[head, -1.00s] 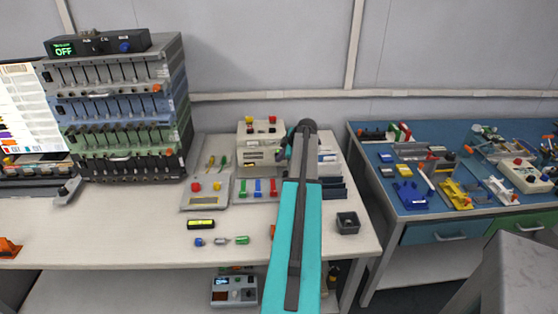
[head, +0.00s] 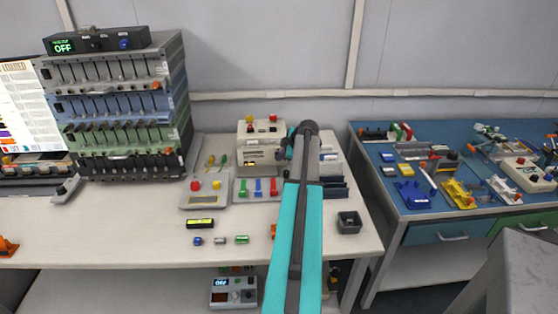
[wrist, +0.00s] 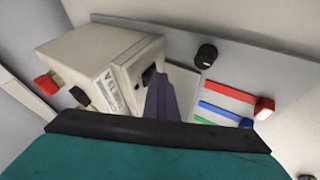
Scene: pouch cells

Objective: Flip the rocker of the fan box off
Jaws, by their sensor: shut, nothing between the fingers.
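A cream box (head: 260,155) with yellow and red knobs on top stands at the back of the white bench. I take it for the fan box, but its label is not readable. In the wrist view the box (wrist: 95,55) fills the left and middle, tilted in the picture. A black rocker (wrist: 148,76) sits on its front face; I cannot tell which way it is tipped. My gripper (wrist: 158,82) is shut and empty, its tip very close to the rocker; contact is unclear. In the head view my arm hides most of the gripper.
Red, blue and green strips (wrist: 228,105) lie beside the box, and a black knob (wrist: 206,56) stands near it. A small dark bin (head: 348,222) is at the bench's right. A tall rack (head: 125,105) stands left. The front of the bench is mostly clear.

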